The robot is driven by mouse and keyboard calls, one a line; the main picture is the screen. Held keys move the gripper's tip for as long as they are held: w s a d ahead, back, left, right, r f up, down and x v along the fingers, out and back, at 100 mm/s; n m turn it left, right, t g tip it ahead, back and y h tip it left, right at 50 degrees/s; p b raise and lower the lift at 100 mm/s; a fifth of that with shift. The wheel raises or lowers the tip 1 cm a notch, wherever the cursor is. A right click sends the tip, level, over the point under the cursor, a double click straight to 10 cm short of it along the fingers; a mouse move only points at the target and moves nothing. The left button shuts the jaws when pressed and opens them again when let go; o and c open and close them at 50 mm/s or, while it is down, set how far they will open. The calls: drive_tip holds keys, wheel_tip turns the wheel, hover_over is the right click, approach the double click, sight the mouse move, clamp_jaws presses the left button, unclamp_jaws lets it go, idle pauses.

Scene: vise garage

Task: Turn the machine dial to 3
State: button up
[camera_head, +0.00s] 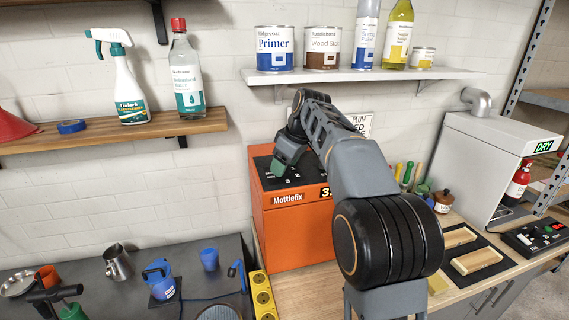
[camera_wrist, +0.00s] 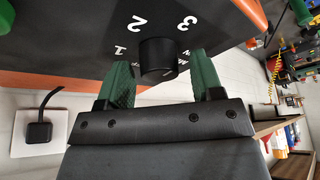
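The orange Mottlefix machine (camera_head: 300,240) stands on the bench in the head view. Its sloped black top panel carries white numbers, partly hidden by my arm. In the wrist view the black round dial (camera_wrist: 157,54) sits on this panel, with 1, 2 and 3 printed around it. A short light mark shows low on the dial; its exact pointing is hard to read. My gripper (camera_wrist: 159,62) is open, with one green finger on each side of the dial and visible gaps between. In the head view my gripper (camera_head: 285,163) is over the panel.
A shelf (camera_head: 440,74) with cans and bottles hangs above the machine. A wooden shelf (camera_head: 60,137) with a spray bottle is at left. A yellow power strip (camera_head: 262,292) lies beside the machine. A grey machine (camera_head: 480,160) stands at right. A yellow number display is partly hidden.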

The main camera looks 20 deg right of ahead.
drive_tip(key=p+v, duration=0.2)
drive_tip(key=v, duration=1.1)
drive_tip(key=shift+r, duration=0.4)
drive_tip(key=shift+d, duration=0.1)
drive_tip(key=s+a+f+m+h, duration=0.1)
drive_tip(key=s+f+m, duration=0.3)
drive_tip(key=s+f, duration=0.7)
drive_tip(key=s+a+f+m+t+h, duration=0.1)
drive_tip(key=s+a+f+m+h, duration=0.1)
drive_tip(key=s+f, duration=0.9)
wheel_tip(320, 180, down, 2)
drive_tip(key=a+m, duration=0.1)
drive_tip(key=m, duration=0.1)
drive_tip(key=shift+m, duration=0.4)
